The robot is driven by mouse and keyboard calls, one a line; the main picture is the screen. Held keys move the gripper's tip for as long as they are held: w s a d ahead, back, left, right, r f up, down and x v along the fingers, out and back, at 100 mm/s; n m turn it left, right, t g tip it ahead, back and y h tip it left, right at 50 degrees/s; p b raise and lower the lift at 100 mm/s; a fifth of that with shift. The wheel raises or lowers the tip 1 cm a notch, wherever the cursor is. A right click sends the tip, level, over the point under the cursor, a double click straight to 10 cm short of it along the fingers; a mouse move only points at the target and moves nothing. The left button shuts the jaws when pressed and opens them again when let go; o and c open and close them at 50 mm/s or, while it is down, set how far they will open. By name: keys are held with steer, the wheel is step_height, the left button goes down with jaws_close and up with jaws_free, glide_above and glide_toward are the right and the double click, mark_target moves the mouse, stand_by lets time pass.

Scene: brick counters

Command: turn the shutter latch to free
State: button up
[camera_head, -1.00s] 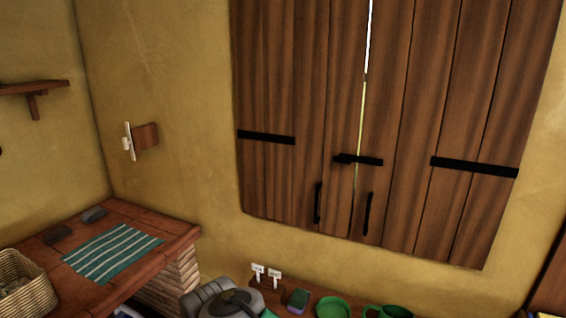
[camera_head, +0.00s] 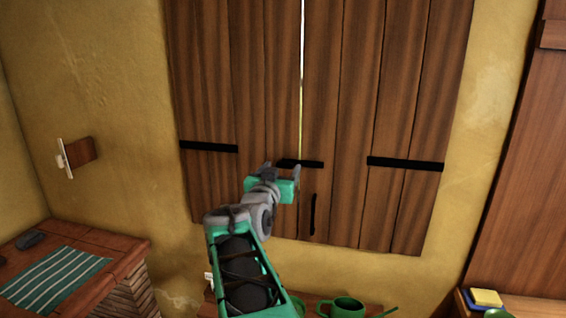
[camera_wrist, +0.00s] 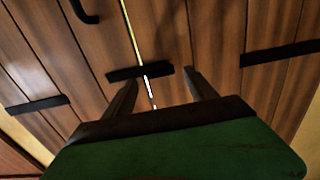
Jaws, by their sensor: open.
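The wooden shutters (camera_head: 350,110) are closed, with a thin bright gap between the two leaves. The shutter latch (camera_head: 308,164) is a short black bar lying roughly level across that gap. In the wrist view the latch (camera_wrist: 140,72) spans the gap just beyond my fingertips. My gripper (camera_head: 282,168) is raised in front of the latch and covers part of its left end in the head view. In the wrist view my gripper (camera_wrist: 157,82) is open and empty, with one finger on each side of the gap. I cannot tell whether a finger touches the latch.
Black straps (camera_head: 405,163) cross the outer parts of the shutters. A black pull handle (camera_head: 313,214) hangs below the latch on the right leaf. A brick counter with a striped cloth (camera_head: 58,278) stands at the left.

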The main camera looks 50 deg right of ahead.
steer(key=x, duration=0.2)
steer(key=shift+w+d, duration=0.15)
steer(key=shift+d, duration=0.2)
steer(key=shift+c, duration=0.5)
jaws_close()
